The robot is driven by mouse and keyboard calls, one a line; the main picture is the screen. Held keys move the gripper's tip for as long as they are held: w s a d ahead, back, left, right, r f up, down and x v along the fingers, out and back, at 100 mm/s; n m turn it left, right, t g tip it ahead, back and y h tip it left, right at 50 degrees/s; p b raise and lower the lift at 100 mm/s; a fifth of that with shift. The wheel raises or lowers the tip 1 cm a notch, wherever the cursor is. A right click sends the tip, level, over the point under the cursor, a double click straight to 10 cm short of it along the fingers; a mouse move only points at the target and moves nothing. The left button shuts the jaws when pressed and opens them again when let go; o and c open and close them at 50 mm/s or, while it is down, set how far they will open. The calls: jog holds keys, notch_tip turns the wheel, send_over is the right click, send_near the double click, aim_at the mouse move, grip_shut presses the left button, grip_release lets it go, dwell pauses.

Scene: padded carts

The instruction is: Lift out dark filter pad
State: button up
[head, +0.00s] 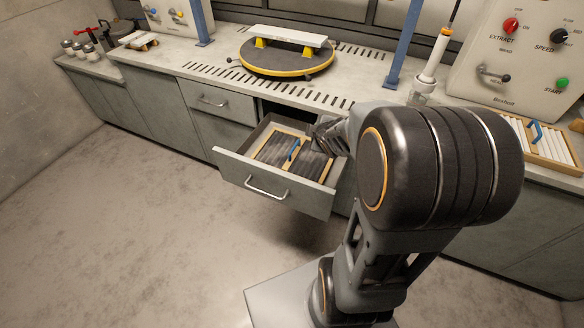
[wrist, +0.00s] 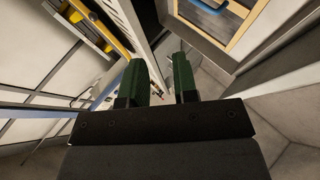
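The dark filter pad (head: 274,149) lies in the open drawer (head: 262,193), a dark ribbed panel in a pale wooden frame with a blue handle across its middle. My gripper (head: 326,136) is at the drawer's right back corner in the head view, and my arm hides part of that area. In the wrist view, the green fingers of my gripper (wrist: 159,82) stand apart with nothing between them. The wooden frame (wrist: 246,24) and a bit of the blue handle (wrist: 211,4) show at the top right there, off to the side of the fingers.
The counter above the drawer holds a round dark turntable (head: 288,62) with a white bar on it. A white filter panel (head: 536,143) with a blue handle lies on the right counter. A closed drawer (head: 220,105) is to the left. The floor in front is clear.

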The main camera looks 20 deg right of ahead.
jog(key=f+n+t+y+b, duration=0.1)
jog(key=f+n+b, duration=0.1)
jog(key=f+n, duration=0.1)
jog(key=w+d+f+n+t+y+b, duration=0.1)
jog(key=f+n+y+b, duration=0.1)
jog(key=f, duration=0.4)
jog(key=w+d+f+n+t+y+b, duration=0.1)
jog(key=f+n+y+b, duration=0.1)
jog(key=f+n, duration=0.2)
jog(key=shift+f, duration=0.4)
jog(key=shift+w+f+n+t+y+b, duration=0.1)
jog(key=shift+f+n+t+y+b, duration=0.25)
jog(key=shift+n, duration=0.25)
send_near(295, 146)
jog(key=x, duration=0.4)
jog(key=shift+d+f+b, duration=0.1)
jog(key=shift+f+b, duration=0.25)
jog(key=shift+b, duration=0.05)
jog(key=shift+b+x, duration=0.35)
jog(key=shift+x, duration=2.65)
jog(key=shift+r, duration=0.1)
grip_shut()
